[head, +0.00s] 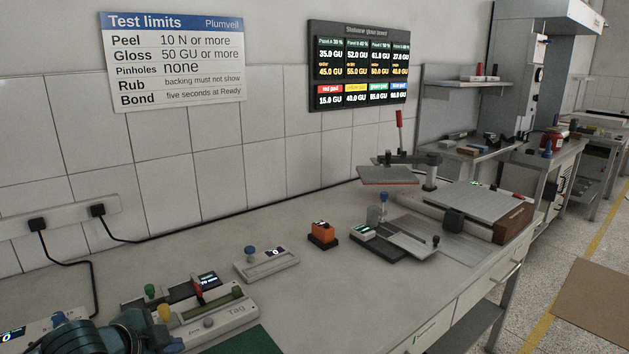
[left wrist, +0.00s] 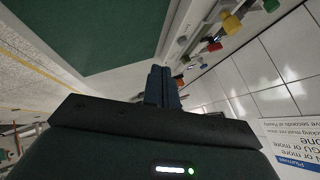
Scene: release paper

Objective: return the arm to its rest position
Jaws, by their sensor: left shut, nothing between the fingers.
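My left arm comes in at the bottom left of the head view, low over the near left part of the bench (head: 330,290). Its gripper is only partly seen there, cut off by the lower edge. In the left wrist view my left gripper (left wrist: 161,84) shows its two dark fingers together, shut with nothing between them. The fingers point past the green mat (left wrist: 110,30) towards the bench devices and tiled wall, apart from anything I can make out. My right gripper is not in view.
A device marked Tag (head: 215,322) with coloured knobs stands close to my left arm. Behind it are a grey device with a blue knob (head: 266,264), an orange block (head: 322,233) and a press-like stand (head: 430,172). The front middle of the bench is clear.

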